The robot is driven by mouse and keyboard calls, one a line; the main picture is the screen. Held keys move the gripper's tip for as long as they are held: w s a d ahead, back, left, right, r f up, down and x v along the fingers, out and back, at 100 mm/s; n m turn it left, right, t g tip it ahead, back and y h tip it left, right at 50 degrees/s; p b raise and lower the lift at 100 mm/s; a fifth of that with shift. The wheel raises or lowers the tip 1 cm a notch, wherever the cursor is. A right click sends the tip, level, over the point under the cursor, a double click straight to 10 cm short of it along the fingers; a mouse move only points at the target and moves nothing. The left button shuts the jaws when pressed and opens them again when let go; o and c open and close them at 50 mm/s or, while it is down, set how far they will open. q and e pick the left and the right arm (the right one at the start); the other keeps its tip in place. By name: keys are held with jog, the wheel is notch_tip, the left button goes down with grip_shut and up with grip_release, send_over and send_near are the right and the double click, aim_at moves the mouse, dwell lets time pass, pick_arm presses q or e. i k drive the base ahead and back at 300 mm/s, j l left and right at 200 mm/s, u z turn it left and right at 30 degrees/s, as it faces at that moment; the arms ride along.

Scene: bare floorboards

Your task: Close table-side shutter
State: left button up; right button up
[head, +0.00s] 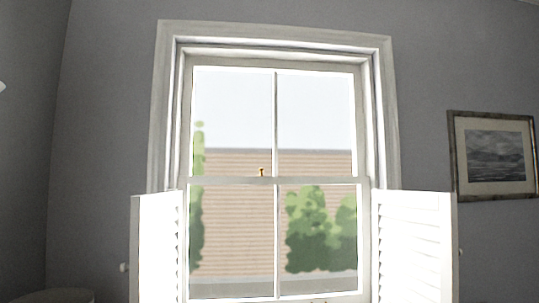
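Two white louvred shutters stand swung open at the lower half of a white-framed window. The left shutter (157,248) is on the side of a round-topped piece of furniture (58,296), perhaps the table, at the bottom left edge. A small pale knob (124,267) sticks out at this shutter's outer left edge. The right shutter (415,246) is also open, angled out to the right, with a small knob (461,251) at its outer edge. The lower ends of both shutters are cut off by the frame. Neither of my grippers is in view.
The sash window (275,180) has a small brass catch (262,172) on its middle rail. A framed picture (455,155) hangs on the grey wall at the right. The floor is out of view.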

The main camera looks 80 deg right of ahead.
aim_at(416, 251)
jog(key=z, duration=2.5)
